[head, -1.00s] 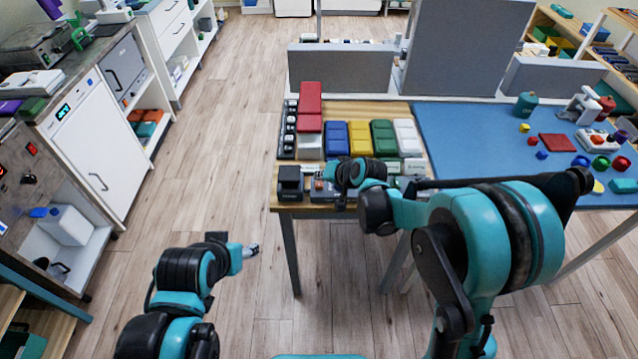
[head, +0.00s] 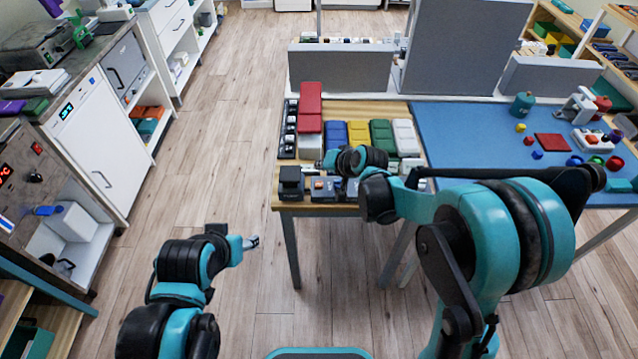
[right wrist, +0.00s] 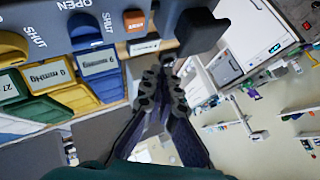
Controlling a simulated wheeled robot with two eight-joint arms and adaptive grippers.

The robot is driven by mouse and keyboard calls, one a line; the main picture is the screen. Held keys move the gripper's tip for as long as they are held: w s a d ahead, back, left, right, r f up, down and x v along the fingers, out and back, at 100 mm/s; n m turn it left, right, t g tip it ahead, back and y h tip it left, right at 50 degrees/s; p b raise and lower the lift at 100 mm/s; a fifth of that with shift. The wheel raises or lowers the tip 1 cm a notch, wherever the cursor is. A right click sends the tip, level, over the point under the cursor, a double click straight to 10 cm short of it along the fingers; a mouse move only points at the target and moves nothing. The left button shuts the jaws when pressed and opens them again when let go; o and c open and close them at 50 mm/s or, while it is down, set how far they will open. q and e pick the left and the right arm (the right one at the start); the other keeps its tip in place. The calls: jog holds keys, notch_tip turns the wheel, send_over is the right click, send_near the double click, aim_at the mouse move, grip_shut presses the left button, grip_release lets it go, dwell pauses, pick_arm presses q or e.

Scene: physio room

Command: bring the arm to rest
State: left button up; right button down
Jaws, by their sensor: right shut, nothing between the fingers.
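My right arm comes in from the right in the head view, its teal and black wrist over the front of the wooden table (head: 375,110). My right gripper (head: 326,162) points left above the grey boxes at the table's front edge. In the right wrist view its dark fingers (right wrist: 164,85) are together with nothing between them. My left gripper (head: 250,242) is low at the left, over bare floor and apart from the table. It is too small to tell whether it is open.
A black box (head: 291,180) and a grey box with an orange button (head: 322,187) stand near the right gripper. Coloured cases, including a red one (head: 310,105), stand behind. A blue mat (head: 470,140) with small objects lies right. Floor (head: 230,150) left of the table is clear.

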dwell(0.3)
jog(key=s+d+r+h, duration=0.2)
jog(key=s+d+r, duration=0.55)
jog(key=s, duration=0.35)
jog(key=s+d+n+h, duration=0.1)
jog(key=s+d, duration=0.4)
jog(key=s, duration=0.3)
jog(key=s+d+h, duration=0.2)
jog(key=s+d, duration=0.3)
jog(key=s, duration=0.3)
jog(key=shift+s+f+n, duration=0.35)
jog(key=shift+n, duration=0.05)
jog(key=shift+a, duration=0.1)
dwell(0.6)
